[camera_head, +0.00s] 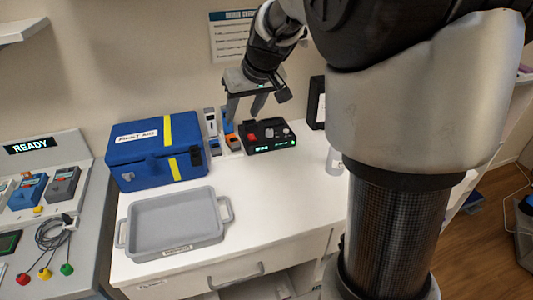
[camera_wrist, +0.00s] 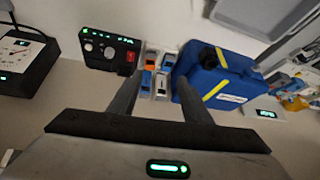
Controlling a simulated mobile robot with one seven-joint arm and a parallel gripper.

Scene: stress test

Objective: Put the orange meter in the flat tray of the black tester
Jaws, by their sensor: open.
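The orange meter (camera_head: 233,143) is a small block with a dark body, in a tight cluster of small meters between the blue case and the black tester. It also shows as a small orange patch in the wrist view (camera_wrist: 150,65). The black tester (camera_head: 278,146) stands just right of the cluster, with green lights, knobs and a red part on top. It shows upside down in the wrist view (camera_wrist: 96,58). My gripper (camera_head: 243,112) is open and empty, above and behind the cluster. Its fingers (camera_wrist: 160,96) frame the meters in the wrist view. The tester's flat tray is not clearly visible.
A blue case (camera_head: 150,165) with yellow bands stands left of the meters. A grey tray (camera_head: 129,222) lies on the white counter in front. A black-framed panel (camera_head: 317,103) stands at the back right.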

